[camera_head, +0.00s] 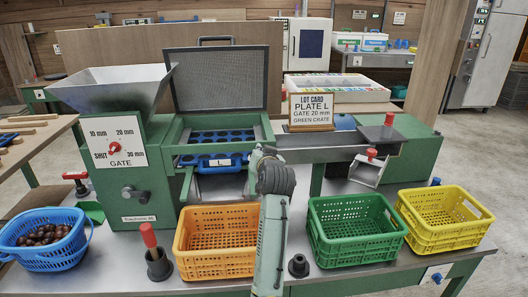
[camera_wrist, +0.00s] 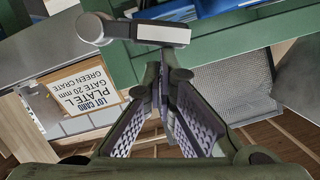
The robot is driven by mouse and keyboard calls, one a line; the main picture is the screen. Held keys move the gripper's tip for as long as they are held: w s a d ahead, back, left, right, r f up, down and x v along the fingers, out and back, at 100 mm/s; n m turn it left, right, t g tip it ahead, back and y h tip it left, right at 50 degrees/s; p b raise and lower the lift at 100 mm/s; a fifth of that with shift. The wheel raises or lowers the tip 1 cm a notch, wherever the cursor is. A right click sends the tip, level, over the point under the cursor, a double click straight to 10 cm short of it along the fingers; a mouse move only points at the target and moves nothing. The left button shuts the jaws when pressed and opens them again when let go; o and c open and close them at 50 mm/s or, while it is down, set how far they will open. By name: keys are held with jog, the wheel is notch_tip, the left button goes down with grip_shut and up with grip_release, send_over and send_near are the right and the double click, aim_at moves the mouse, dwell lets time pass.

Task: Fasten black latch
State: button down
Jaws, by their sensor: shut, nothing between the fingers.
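My gripper (camera_wrist: 166,82) is shut and empty, its fingertips close together beside the green machine rim (camera_wrist: 225,52). A lever with a pale round end (camera_wrist: 93,28) and a dark, grey-faced bar (camera_wrist: 160,34) lies across the rim just beyond the fingertips; I cannot tell whether it is the black latch or whether the fingers touch it. In the head view my arm covers the machine's front right corner, so no latch is clearly visible there. The mesh lid (camera_head: 222,80) stands raised over the green machine (camera_head: 180,160). A blue plate marked L (camera_head: 222,161) sits inside.
The lot card (camera_head: 311,108) stands right of the lid. A blue basket (camera_head: 45,258) of chestnuts, an orange crate (camera_head: 217,266), a green crate (camera_head: 355,254) and a yellow crate (camera_head: 445,238) line the bench front. A red-handled tool (camera_head: 148,235) stands left of the orange crate.

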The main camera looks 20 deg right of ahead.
jog(key=shift+w+a+f+n+h, duration=0.2)
jog(key=shift+a+f+n+h, duration=0.2)
jog(key=shift+a+f+n, duration=0.45)
jog(key=shift+d+r, duration=0.2)
jog(key=shift+r, duration=0.05)
jog(key=shift+r, duration=0.1)
notch_tip(320, 180, up, 5)
jog(key=p, duration=0.4)
jog(key=f+b+v, duration=0.1)
jog(key=b+v, duration=0.3)
jog(key=v, duration=0.5)
jog(key=shift+s+d, duration=0.3)
jog(key=shift+s, duration=0.3)
jog(key=shift+r, duration=0.1)
